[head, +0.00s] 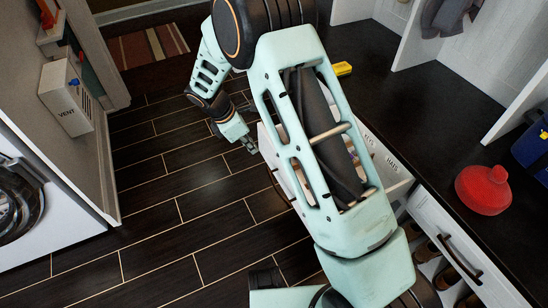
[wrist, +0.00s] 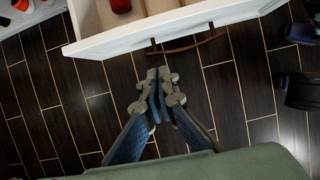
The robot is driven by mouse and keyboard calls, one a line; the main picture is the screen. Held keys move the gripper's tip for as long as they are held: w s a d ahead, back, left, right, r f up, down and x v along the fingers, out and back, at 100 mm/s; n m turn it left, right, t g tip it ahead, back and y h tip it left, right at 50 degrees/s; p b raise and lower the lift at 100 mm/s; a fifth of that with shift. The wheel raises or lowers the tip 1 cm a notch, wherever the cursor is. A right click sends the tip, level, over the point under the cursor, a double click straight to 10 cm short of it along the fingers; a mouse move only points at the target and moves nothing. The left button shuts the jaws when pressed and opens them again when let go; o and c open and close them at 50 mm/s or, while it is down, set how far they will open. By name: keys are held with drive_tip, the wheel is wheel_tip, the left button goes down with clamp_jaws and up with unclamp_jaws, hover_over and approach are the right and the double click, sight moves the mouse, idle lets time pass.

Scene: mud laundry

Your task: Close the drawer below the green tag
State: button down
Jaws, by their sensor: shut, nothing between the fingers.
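A white drawer (wrist: 105,44) is pulled out at the top of the wrist view. It has a curved brown handle (wrist: 187,46), and a red item (wrist: 120,6) lies inside. In the head view the open drawer (head: 394,174) is partly hidden behind my arm. No green tag can be made out; the labels I can read there say KEYS and HATS. My gripper (wrist: 158,76) is shut and empty, with its fingertips close to the drawer front beside the handle. I cannot tell if they touch. In the head view my gripper (head: 249,145) is low over the floor left of the drawer.
A black bench top (head: 420,110) runs along the right, with a red rounded object (head: 483,190) and a yellow block (head: 342,69) on it. Shoes (head: 428,250) sit below. A washer (head: 20,198) stands at left. Dark floor tiles (head: 165,190) between are clear.

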drive_tip(key=w+d+f+b, duration=0.3)
drive_tip(key=d+f+b, duration=0.1)
drive_tip(key=d+f, duration=0.3)
drive_tip(key=shift+f, duration=1.2)
